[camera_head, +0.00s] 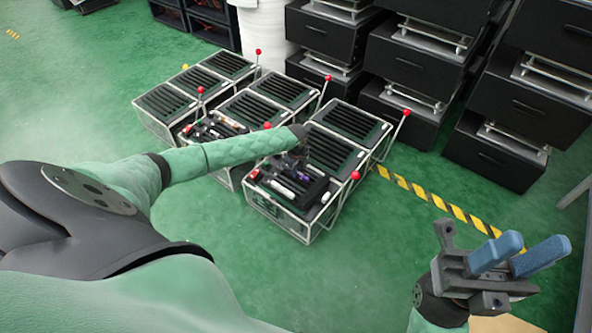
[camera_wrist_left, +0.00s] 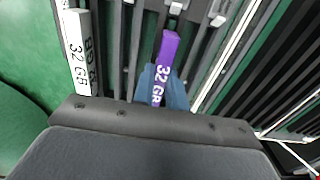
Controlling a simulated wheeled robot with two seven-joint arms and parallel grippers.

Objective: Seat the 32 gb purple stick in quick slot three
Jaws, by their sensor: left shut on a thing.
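The purple stick (camera_wrist_left: 169,48), marked 32 GB, is held between the blue fingers of my left gripper (camera_wrist_left: 164,86) in the left wrist view. Its far end points at a pale metal fitting (camera_wrist_left: 176,7), with a dark gap between them in the picture. In the head view, purple shows (camera_head: 301,172) below my left gripper (camera_head: 299,160), over the front right lever fixture (camera_head: 300,215). I cannot tell which slot is number three. My right gripper (camera_head: 537,244) is open and empty, away at the lower right.
Several slatted fixtures (camera_head: 195,87) with red-knobbed levers (camera_head: 355,176) stand around.

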